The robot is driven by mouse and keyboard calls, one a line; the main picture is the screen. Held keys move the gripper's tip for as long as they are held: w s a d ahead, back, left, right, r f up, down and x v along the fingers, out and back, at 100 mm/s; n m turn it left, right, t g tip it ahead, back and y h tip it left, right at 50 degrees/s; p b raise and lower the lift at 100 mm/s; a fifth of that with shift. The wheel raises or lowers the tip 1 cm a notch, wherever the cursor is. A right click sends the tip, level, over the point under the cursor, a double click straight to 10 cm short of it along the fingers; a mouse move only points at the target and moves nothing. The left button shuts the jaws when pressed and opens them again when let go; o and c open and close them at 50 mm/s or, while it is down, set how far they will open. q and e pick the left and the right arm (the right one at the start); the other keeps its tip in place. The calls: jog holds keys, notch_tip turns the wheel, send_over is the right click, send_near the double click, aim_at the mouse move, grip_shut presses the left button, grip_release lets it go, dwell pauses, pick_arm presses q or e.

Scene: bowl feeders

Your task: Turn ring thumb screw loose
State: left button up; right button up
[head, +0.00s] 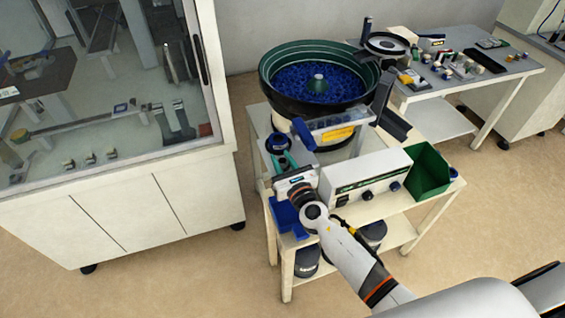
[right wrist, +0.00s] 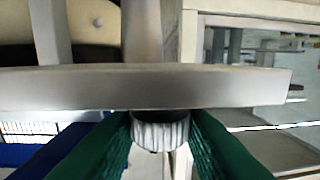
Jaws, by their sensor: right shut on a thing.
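The ring thumb screw (right wrist: 160,134) shows in the right wrist view as a ribbed, pale grey knob just under a long grey metal bar (right wrist: 150,88). My right gripper (right wrist: 160,122) has its green ribbed fingers on both sides of the knob and is shut on it. In the head view my right gripper (head: 284,157) reaches over the left side of the feeder table, below the black bowl (head: 275,88); the screw cannot be made out there. My left gripper is not in view.
The bowl holds many blue parts. A white control box (head: 366,180) and a green bin (head: 429,170) stand right of my gripper. A blue bin (head: 284,216) is close below it. A glass-sided cabinet (head: 125,205) stands left, with open floor in front.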

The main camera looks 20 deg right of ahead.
jog(key=n+y+b, duration=0.2)
jog(key=shift+f+g+y, duration=0.2)
jog(key=shift+g+y, duration=0.1)
jog(key=shift+y, duration=0.1)
jog(key=shift+r+n+g+y+b, duration=0.15)
jog(key=shift+n+g+y+b, duration=0.35)
jog(key=shift+y+b, duration=0.5)
jog(key=o, duration=1)
jog(key=shift+c, duration=0.2)
jog(key=b+v, duration=0.2)
jog(key=v, duration=1)
